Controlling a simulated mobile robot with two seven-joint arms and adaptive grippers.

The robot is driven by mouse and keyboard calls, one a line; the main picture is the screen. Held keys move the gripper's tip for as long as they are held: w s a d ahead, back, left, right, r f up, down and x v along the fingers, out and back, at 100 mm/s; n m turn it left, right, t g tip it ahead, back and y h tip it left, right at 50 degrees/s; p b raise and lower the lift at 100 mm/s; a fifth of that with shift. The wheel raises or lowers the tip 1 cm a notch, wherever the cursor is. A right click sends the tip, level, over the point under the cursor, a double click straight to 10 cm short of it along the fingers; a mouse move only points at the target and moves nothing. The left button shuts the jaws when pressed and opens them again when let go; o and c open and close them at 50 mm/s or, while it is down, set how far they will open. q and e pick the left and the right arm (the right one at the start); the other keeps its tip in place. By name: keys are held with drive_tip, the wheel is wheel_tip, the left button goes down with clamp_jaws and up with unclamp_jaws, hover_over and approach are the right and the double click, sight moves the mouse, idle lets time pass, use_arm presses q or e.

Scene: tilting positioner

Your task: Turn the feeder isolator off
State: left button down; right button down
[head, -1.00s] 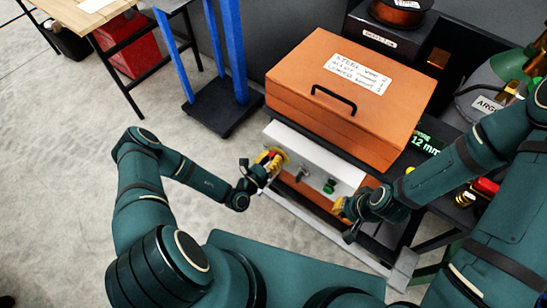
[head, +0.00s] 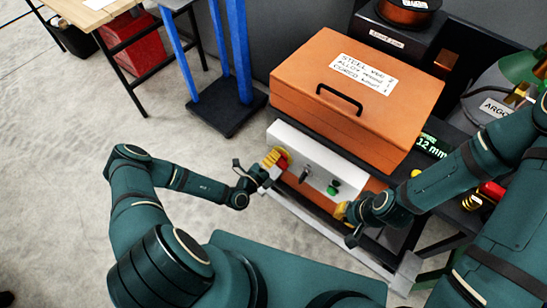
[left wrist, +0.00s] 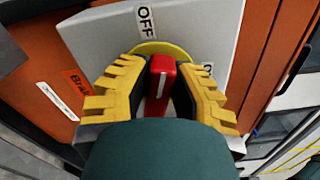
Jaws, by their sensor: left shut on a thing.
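The feeder isolator has a red handle (left wrist: 161,78) on a yellow disc (left wrist: 150,48), mounted on a light grey panel (head: 318,168). In the left wrist view, an OFF label (left wrist: 146,20) sits beyond the handle's far end, and the handle points roughly at it. A second label (left wrist: 208,70) to the right is partly hidden. My left gripper (head: 274,160) is at the panel's left end. In the left wrist view its yellow fingers (left wrist: 160,90) are shut on the red handle. My right gripper (head: 343,211) is by the panel's right end; its fingers are too small to read.
The panel also carries a dark selector switch (head: 305,174) and a green button (head: 333,188). An orange box (head: 350,110) with a black handle stands above it. Blue posts on a dark base (head: 227,114) stand to the left.

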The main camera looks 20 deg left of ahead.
use_arm(q)
drive_tip(key=shift+f+n+b, duration=0.25)
drive_tip(key=shift+n+b, duration=0.15)
drive_tip(key=shift+n, duration=1.3)
drive_tip(key=c, duration=0.8)
unclamp_jaws()
drive_tip(key=v, duration=1.2)
